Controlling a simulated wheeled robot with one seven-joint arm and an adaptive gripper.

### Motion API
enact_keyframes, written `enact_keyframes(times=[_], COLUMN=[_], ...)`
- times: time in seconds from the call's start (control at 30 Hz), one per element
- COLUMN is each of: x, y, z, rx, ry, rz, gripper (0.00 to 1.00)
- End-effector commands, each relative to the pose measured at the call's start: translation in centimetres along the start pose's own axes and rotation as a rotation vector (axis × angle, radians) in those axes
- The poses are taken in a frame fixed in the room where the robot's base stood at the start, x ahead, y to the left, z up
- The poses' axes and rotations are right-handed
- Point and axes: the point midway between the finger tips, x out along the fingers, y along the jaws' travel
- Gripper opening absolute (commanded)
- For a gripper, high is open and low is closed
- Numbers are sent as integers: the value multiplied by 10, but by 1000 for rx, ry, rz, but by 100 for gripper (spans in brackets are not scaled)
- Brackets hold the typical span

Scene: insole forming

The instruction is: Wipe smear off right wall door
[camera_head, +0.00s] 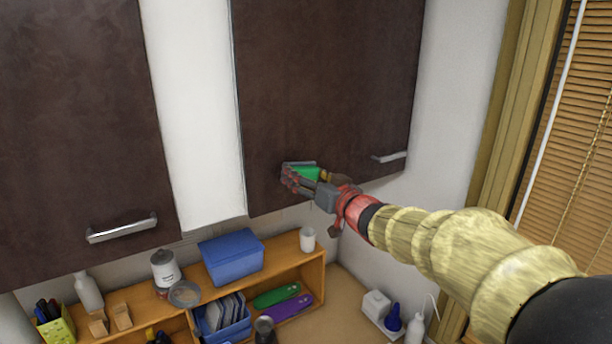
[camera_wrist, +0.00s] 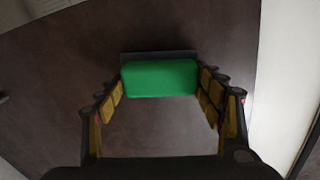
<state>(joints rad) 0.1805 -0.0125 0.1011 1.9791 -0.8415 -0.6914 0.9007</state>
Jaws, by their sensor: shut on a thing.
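The right wall door (camera_head: 325,80) is a dark brown cabinet door with a metal handle (camera_head: 389,157) at its lower right. My gripper (camera_head: 300,178) is at the lower left part of this door, shut on a green block (camera_head: 307,173) with a dark grey layer on its door side. In the wrist view the green block (camera_wrist: 160,78) sits between the two fingers, its grey layer (camera_wrist: 160,56) at or very near the door surface (camera_wrist: 160,130). I cannot tell whether it touches. No smear is visible; the block and gripper hide part of the door.
A left brown door (camera_head: 75,110) with a handle (camera_head: 122,228) hangs beside a white panel. Below, a wooden shelf (camera_head: 318,278) carries a blue box (camera_head: 231,257), a white cup (camera_head: 307,240) and a canister (camera_head: 165,268). A window blind (camera_head: 575,140) is at right.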

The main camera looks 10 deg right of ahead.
Motion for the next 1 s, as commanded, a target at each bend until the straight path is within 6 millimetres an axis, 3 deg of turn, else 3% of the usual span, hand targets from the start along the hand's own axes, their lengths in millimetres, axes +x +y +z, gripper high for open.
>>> enact_keyframes(times=[0.37,1.0], x=[4,3], y=[2,40], z=[0,-8], rx=[1,1], ry=[-1,-1], rz=[1,1], gripper=[47,47])
